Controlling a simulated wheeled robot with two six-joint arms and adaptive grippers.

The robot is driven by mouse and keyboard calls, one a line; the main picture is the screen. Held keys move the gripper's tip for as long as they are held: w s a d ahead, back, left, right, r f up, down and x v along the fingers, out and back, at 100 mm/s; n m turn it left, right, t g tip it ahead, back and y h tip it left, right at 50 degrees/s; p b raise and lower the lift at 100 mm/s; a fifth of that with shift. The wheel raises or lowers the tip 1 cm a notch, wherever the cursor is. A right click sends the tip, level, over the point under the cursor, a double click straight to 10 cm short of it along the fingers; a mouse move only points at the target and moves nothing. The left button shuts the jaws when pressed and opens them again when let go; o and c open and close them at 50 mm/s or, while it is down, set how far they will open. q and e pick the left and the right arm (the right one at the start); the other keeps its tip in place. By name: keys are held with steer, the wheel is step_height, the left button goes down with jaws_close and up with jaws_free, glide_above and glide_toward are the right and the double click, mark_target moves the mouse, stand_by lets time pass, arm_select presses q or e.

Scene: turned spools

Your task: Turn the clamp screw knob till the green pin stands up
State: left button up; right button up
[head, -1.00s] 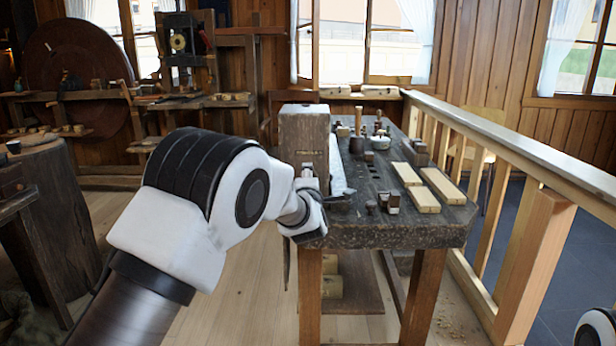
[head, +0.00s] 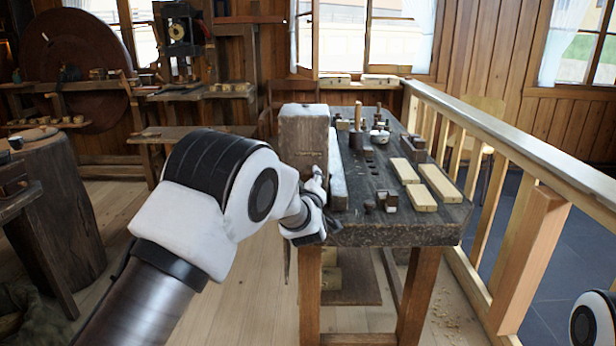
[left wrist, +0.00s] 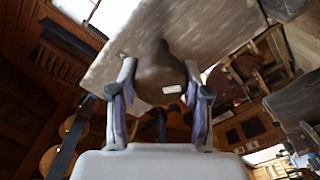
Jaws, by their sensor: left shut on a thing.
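The clamp screw knob (left wrist: 160,72) is dark brown and round, with a small pale mark on its face, in the left wrist view. It stands out from a grey-brown wooden face. My left gripper (left wrist: 160,84) has one finger on each side of the knob and is shut on it. In the head view my left gripper (head: 318,212) is at the left front of the workbench (head: 400,236), and the knob is hidden there. I cannot make out the green pin in either view. My right gripper is out of view.
A tall wooden block (head: 303,135) rises from the bench's left edge, close beyond my left gripper. Pale wooden bars (head: 440,184) and small turned pieces lie on the bench top. A wooden railing (head: 520,140) runs along the right.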

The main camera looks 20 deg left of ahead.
arm_select(q)
steer(key=shift+f+m, duration=0.35)
steer(key=shift+m, duration=0.25)
steer(key=o, duration=1.1)
steer(key=shift+s, duration=0.1)
steer(key=shift+o, duration=0.3)
steer(key=shift+r, duration=0.2)
steer(key=v, duration=0.7)
steer(key=shift+s, duration=0.25)
steer(key=shift+d, duration=0.1)
